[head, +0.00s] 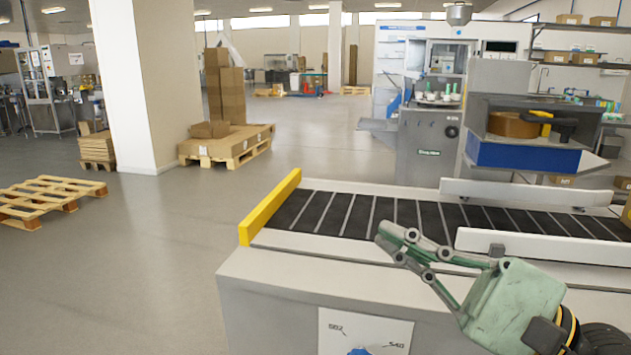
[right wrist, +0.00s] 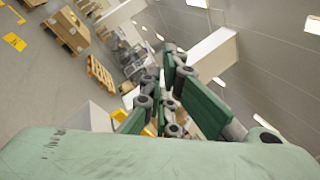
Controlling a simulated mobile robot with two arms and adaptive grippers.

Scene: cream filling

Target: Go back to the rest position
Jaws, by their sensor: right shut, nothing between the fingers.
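My right gripper (head: 388,240) is in the lower right of the head view, green with dark joints. It is shut and empty, with its fingers pointing left over the near side of the conveyor. In the right wrist view my right gripper (right wrist: 165,95) also shows, its fingers pointing away toward the hall. My left gripper is in neither view.
The conveyor (head: 345,212) has a dark roller bed, a yellow end bar (head: 270,207) and pale side rails. A filling machine (head: 428,140) stands behind it. Pallets (head: 45,203) and stacked boxes (head: 225,88) stand at the left. Open floor (head: 150,260) lies left of the conveyor.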

